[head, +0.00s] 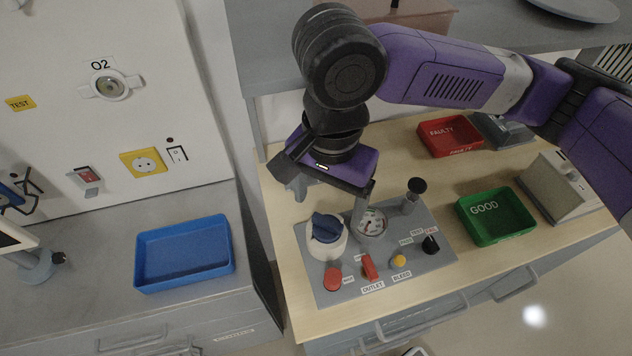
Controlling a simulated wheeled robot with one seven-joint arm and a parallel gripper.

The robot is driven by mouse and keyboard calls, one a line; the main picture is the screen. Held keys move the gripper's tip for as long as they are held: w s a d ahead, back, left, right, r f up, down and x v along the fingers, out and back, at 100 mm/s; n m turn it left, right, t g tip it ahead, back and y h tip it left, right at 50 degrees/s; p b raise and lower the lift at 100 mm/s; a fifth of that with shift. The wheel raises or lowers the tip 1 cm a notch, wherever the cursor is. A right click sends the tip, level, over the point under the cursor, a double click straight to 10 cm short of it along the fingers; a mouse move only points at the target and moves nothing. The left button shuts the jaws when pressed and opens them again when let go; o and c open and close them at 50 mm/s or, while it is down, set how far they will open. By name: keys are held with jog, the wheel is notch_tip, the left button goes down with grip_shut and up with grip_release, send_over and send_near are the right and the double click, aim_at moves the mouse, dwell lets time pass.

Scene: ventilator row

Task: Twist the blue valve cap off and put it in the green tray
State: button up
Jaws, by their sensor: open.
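The blue valve cap (327,226) sits on top of a round white housing (326,248) at the left of a grey panel on the wooden bench. My gripper (331,210) is above and just behind the cap, pointing down, with its fingers spread apart and nothing visible between them. One finger comes down between the cap and the pressure gauge (370,222); the other is to the left, behind the housing. I cannot tell whether either finger touches anything. The green tray (497,217), marked GOOD, is at the right of the bench and looks empty.
The grey panel (330,294) also carries a red button (332,279), a red outlet lever (369,267), a yellow bleed knob (399,261) and black knobs. A red FAULTY tray (450,137) stands behind the green one. An empty blue tray (184,253) is on the left counter.

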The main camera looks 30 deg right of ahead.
aim_at(328, 223)
jog(key=shift+w+f, duration=0.1)
jog(key=shift+f, duration=3.65)
jog(key=c, duration=1.4)
jog(key=o, duration=0.6)
jog(key=shift+c, duration=0.2)
jog(key=c, duration=0.5)
jog(key=shift+o, duration=0.2)
jog(key=n, duration=0.4)
jog(key=shift+p, duration=0.35)
jog(key=shift+d+n, duration=0.1)
jog(key=shift+n, duration=0.2)
